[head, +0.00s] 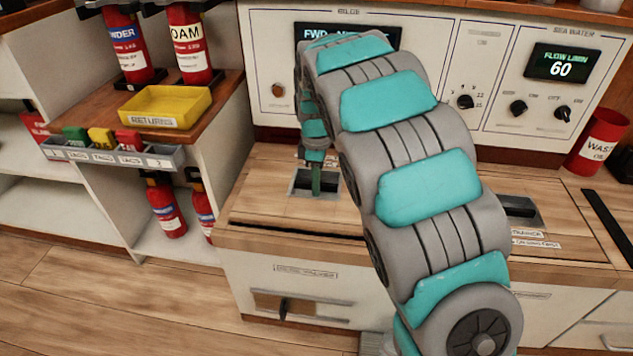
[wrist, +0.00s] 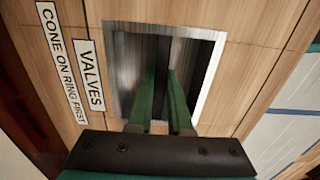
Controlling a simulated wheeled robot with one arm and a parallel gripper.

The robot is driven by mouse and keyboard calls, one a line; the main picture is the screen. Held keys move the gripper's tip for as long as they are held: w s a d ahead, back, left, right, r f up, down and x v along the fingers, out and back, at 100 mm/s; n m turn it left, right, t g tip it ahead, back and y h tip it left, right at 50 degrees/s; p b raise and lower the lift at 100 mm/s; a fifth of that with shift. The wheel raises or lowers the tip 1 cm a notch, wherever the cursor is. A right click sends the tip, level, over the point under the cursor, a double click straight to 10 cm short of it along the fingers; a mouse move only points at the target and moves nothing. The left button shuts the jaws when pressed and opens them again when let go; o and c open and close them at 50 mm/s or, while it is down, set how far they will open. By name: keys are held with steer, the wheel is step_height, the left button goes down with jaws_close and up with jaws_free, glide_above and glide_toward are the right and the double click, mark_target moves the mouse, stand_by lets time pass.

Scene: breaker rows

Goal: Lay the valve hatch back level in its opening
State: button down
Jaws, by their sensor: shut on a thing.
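The valve hatch (head: 258,203) is a wood-grain panel on the counter at the middle of the head view, with a metal-rimmed recessed pull. A dark line runs along its front edge. I cannot tell whether it is fully level. In the wrist view the hatch (wrist: 252,48) carries the labels "VALVES" and "CONE ON RING FIRST" beside the recess. My gripper (head: 316,188) points down into the recess. In the wrist view its green fingers (wrist: 162,82) are shut on the dark grip bar (wrist: 161,48) of the pull. My arm hides the hatch's right part.
A similar strainer hatch pull (head: 520,212) lies to the right. A control panel (head: 265,40) rises behind. A red bin (head: 597,140) stands far right. A shelf at left holds extinguishers (head: 190,45) and a yellow tray (head: 165,103). The floor at front left is clear.

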steer(key=shift+f, duration=0.2)
steer(key=shift+r, duration=0.25)
steer(key=shift+w+r, duration=0.1)
steer(key=shift+r, duration=0.8)
steer(key=shift+r+p, duration=0.1)
steer(key=shift+p, duration=0.2)
stand_by(0.8)
steer(key=shift+f+b, duration=0.7)
steer(key=shift+f, duration=1.3)
stand_by(1.0)
steer(key=c, duration=0.8)
jaws_free()
steer(key=shift+o, duration=0.2)
steer(key=shift+f, duration=0.1)
